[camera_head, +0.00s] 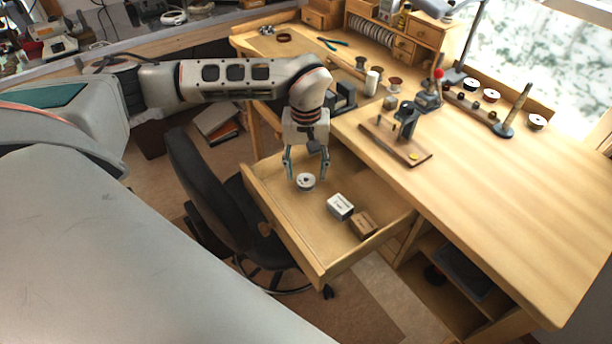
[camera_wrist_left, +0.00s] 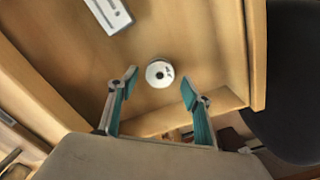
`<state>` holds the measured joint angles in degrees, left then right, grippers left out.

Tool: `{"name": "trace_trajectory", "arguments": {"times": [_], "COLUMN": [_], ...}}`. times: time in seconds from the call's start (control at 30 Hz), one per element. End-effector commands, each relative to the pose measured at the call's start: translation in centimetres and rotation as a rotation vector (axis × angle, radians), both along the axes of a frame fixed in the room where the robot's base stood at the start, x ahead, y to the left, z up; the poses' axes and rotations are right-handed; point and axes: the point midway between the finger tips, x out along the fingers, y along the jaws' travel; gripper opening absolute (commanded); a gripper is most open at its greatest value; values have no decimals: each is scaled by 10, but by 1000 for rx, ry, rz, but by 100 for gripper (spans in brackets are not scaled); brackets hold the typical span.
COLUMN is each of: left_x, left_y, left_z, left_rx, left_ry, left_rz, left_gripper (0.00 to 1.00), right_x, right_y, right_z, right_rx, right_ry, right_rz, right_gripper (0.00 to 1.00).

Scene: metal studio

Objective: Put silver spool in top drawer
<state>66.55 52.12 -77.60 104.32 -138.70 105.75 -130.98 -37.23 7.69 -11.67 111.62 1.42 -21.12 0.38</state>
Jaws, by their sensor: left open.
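The silver spool (camera_head: 306,181) lies in the open top drawer (camera_head: 290,237), near its left end. It also shows in the left wrist view (camera_wrist_left: 159,74) as a round pale disc on the drawer floor, near the drawer wall (camera_wrist_left: 240,98). My left gripper (camera_head: 306,176) hangs over the drawer, pointing down, right above the spool. In the left wrist view its two fingers (camera_wrist_left: 157,88) are spread wide, with the spool just beyond and between the tips, not clasped. My right gripper is not in either view.
A white box (camera_head: 340,206) and a brown box (camera_head: 363,224) lie in the drawer, right of the spool. The workbench (camera_head: 480,200) holds a wooden stand (camera_head: 395,140), several spools and tools. A dark chair (camera_head: 205,185) stands left of the drawer.

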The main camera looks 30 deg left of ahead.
Motion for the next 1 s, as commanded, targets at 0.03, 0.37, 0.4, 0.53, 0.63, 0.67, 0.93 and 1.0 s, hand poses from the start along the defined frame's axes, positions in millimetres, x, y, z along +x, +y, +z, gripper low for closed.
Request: {"name": "trace_trajectory", "arguments": {"times": [0.03, 0.37, 0.4, 0.53, 0.63, 0.67, 0.93, 1.0], "left_x": [2, 1, 1, 0, 0, 0, 0, 0], "left_y": [1, 1, 1, 0, 0, 0, 0, 0], "left_z": [12, 74, 79, 90, 93, 94, 94, 94], "left_rx": [1, 1, 2, 1, 1, 1, 1, 1], "left_ry": [-8, -3, -3, -1, 1, 1, 1, 1], "left_rz": [0, 0, 1, 0, 0, 0, 0, 0], "left_gripper": [49, 49, 49, 49, 49, 49, 49, 49], "right_x": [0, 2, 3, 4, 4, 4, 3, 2], "right_y": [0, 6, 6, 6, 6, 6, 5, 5], "right_z": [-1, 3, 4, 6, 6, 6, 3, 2], "right_rx": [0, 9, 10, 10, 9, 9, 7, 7], "right_ry": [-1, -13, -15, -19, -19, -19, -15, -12], "right_rz": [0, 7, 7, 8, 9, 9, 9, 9], "right_gripper": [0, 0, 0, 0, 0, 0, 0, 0]}}
